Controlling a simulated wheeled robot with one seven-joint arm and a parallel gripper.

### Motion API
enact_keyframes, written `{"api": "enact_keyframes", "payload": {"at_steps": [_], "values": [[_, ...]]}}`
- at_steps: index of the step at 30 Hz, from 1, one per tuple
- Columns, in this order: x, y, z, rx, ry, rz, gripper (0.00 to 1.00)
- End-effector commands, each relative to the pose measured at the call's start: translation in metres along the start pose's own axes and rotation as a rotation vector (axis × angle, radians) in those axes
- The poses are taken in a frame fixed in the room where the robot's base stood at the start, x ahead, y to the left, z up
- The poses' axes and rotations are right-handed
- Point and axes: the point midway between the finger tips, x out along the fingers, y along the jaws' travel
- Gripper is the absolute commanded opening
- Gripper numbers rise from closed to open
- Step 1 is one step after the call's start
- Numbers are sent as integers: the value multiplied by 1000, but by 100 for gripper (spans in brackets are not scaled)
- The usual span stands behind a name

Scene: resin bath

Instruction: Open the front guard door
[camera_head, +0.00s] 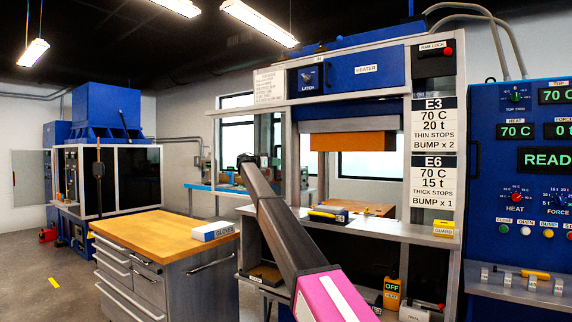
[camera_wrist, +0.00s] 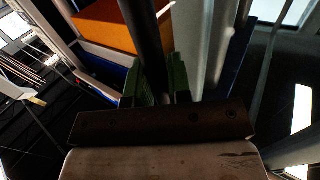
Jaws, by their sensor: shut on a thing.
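The press stands in the middle of the head view, with a yellow guard label (camera_head: 444,231) on its front ledge. The front guard door seems to be the pale-framed clear panel (camera_head: 292,150) at the left of the press opening; its full outline is hard to make out. My gripper (camera_head: 247,159) is at the far end of my arm in front of this panel, and its fingers are not clear there. In the wrist view its green fingers (camera_wrist: 157,83) are shut on a dark upright bar (camera_wrist: 148,45), which looks like the door's handle.
An orange block (camera_head: 353,141) hangs inside the press. A pale rail (camera_head: 350,98) runs across above the opening and past its left side. A wood-topped cabinet (camera_head: 150,228) with a white box (camera_head: 214,231) stands at left. A control panel (camera_head: 520,160) is at right.

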Motion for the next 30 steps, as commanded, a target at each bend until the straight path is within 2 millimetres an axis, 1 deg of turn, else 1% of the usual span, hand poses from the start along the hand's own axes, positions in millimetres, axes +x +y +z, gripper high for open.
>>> {"api": "enact_keyframes", "payload": {"at_steps": [1,6,17,18,20,21,30], "values": [[-3,-7,-1,0,0,-1,0],[-9,-15,0,1,0,-1,0],[-10,-15,0,1,1,0,0],[-10,-15,0,1,1,0,22],[-10,-15,0,1,1,0,42],[-10,-15,0,0,1,0,43],[-11,-15,0,0,0,0,43]]}}
